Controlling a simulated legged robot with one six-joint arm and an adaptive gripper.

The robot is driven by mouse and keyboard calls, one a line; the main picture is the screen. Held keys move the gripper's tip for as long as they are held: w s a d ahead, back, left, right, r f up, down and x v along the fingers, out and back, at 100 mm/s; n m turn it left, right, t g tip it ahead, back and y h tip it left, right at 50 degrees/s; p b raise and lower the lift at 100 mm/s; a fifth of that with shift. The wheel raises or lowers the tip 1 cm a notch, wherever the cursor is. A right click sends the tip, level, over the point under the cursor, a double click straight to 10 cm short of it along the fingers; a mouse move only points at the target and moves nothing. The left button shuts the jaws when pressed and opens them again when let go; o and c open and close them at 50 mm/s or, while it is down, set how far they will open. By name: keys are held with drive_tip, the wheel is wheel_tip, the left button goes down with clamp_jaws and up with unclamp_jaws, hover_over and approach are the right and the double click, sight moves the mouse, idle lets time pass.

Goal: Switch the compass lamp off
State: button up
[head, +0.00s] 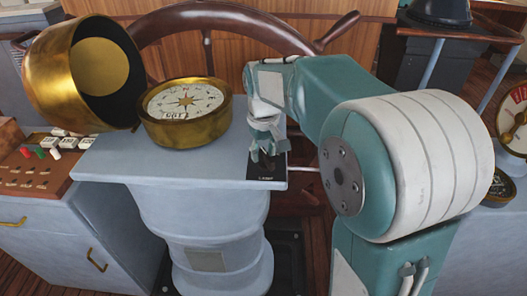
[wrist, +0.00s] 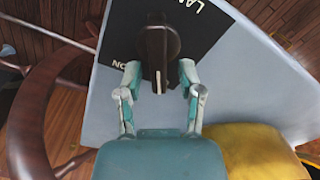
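The lamp switch is a dark rotary knob (wrist: 157,45) with a white pointer line, on a black plate (wrist: 197,32). The plate shows part of the word "LAMP" and "ON"; the rest is hidden. The pointer faces down in the wrist view, towards my gripper's palm. My gripper (wrist: 158,72) is open, one finger on each side of the knob's grip, with gaps visible. In the head view my gripper (head: 266,150) is low over the plate (head: 266,174) at the pedestal top's right corner, hiding the knob. The brass compass (head: 185,107) sits left of it.
The grey pedestal top (head: 120,160) carries the compass. A brass hood (head: 75,75) is tilted open at left. A wooden steering wheel (head: 215,18) stands close behind. A cabinet with small switches (head: 45,150) is at left, and a dial (head: 515,118) is at far right.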

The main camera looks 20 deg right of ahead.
sight(263, 151)
wheel_tip(263, 151, up, 12)
idle(0.7)
drive_tip(key=shift+f, duration=0.1)
drive_tip(key=s+f+m+t, duration=0.1)
drive_tip(key=s+f, duration=0.3)
drive_tip(key=s, duration=0.7)
drive_tip(key=s+f+m+t, duration=0.1)
drive_tip(key=s+f+t, duration=0.3)
drive_tip(key=s, duration=0.7)
drive_tip(key=shift+d+m+t, duration=0.3)
drive_tip(key=shift+d, duration=0.1)
drive_tip(key=shift+r, duration=0.1)
